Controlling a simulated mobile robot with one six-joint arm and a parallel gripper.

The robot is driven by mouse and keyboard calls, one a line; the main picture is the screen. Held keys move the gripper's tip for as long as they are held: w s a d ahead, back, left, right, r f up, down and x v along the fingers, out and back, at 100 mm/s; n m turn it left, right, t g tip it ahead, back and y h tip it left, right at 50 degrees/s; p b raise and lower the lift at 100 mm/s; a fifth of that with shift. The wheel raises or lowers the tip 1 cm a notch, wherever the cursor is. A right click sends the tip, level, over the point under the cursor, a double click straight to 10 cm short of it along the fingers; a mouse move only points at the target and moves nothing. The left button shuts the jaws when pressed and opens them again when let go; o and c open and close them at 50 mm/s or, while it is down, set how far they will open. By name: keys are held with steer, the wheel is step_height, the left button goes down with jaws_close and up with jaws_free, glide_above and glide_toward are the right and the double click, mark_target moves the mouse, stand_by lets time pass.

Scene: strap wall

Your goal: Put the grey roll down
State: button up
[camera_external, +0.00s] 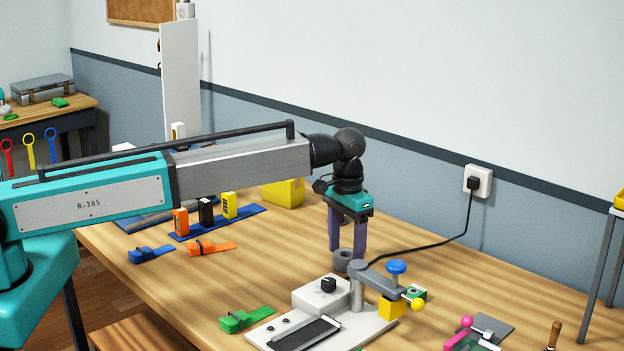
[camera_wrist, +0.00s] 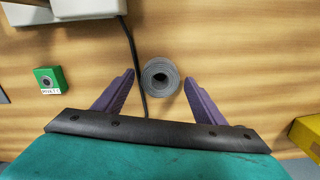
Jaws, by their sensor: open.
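The grey roll (camera_external: 342,260) stands on the wooden table behind the white device. In the wrist view the grey roll (camera_wrist: 161,77) shows from above, with its dark centre hole visible. My gripper (camera_external: 346,256) points straight down over it, its purple fingers spread. In the wrist view my gripper (camera_wrist: 160,80) is open, with one finger on each side of the roll and a gap on both sides. The roll appears to rest on the table, apart from the fingers.
A black cable (camera_wrist: 133,60) runs just left of the roll. A white device (camera_external: 375,325) with a grey arm and blue knob stands in front. A green block (camera_wrist: 48,80), a yellow box (camera_external: 283,192) and a green strap (camera_external: 245,318) lie around.

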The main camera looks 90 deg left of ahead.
mark_target(346, 254)
step_height(346, 254, up, 12)
steer(key=b, duration=0.2)
steer(key=shift+f, duration=0.25)
stand_by(0.8)
